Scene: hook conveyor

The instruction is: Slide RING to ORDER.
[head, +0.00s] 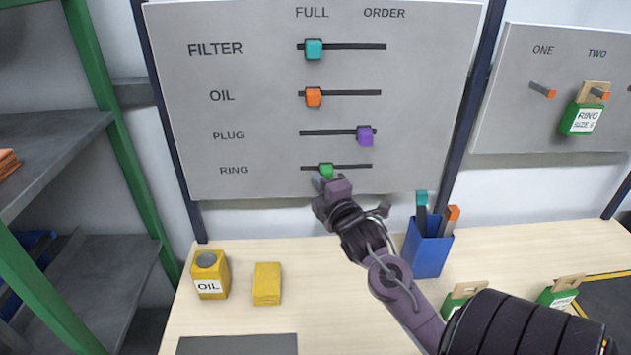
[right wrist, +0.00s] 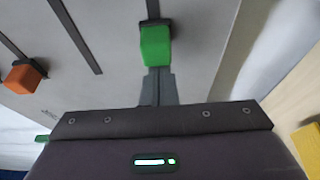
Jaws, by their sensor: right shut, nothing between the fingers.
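The RING slider is a green block (head: 327,170) on the lowest slot of the grey board (head: 250,120). It sits left of the slot's middle, nearer the FULL end, and the bare slot (head: 355,166) runs on right toward ORDER. My right gripper (head: 317,180) is shut and empty, at the FULL side of the green block. In the right wrist view, the shut fingertips (right wrist: 158,88) are right up against or very near the green block (right wrist: 156,46); I cannot tell if they touch. My left gripper is not in view.
Above are the purple PLUG slider (head: 366,136), orange OIL slider (head: 314,97) and teal FILTER slider (head: 314,49). A blue holder (head: 428,250) with markers stands on the table right of my arm. A yellow OIL can (head: 210,275) and yellow box (head: 267,284) stand left.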

